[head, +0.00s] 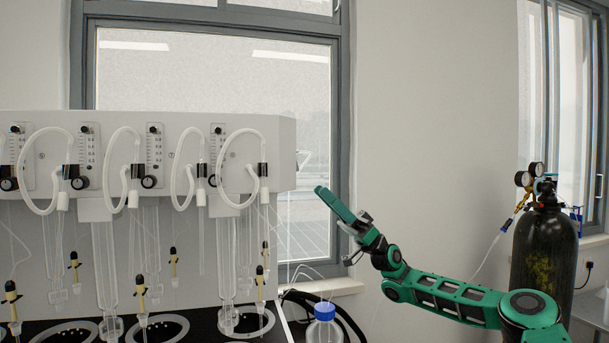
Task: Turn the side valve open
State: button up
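The white multi distiller (270,140) stands at the left, with its right side wall turned mostly out of view. A small pale lever-like part (302,158) sticks out at that right side, against the window. It may be the side valve, but it is too small to make out its setting. My gripper (321,192) is at the end of my green arm, pointing up and left. It is to the right of and below that part, with a visible gap in the picture. Nothing shows held in it. I cannot tell whether its fingers are apart.
A bottle with a blue cap (325,312) stands below my gripper, near black hoses (300,296). Glass tubes and looped white hoses (262,140) hang along the distiller's front. A dark gas cylinder with gauges (545,245) stands at the right, behind my arm.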

jog(key=x, duration=0.9)
jog(key=shift+r, duration=0.3)
grip_shut()
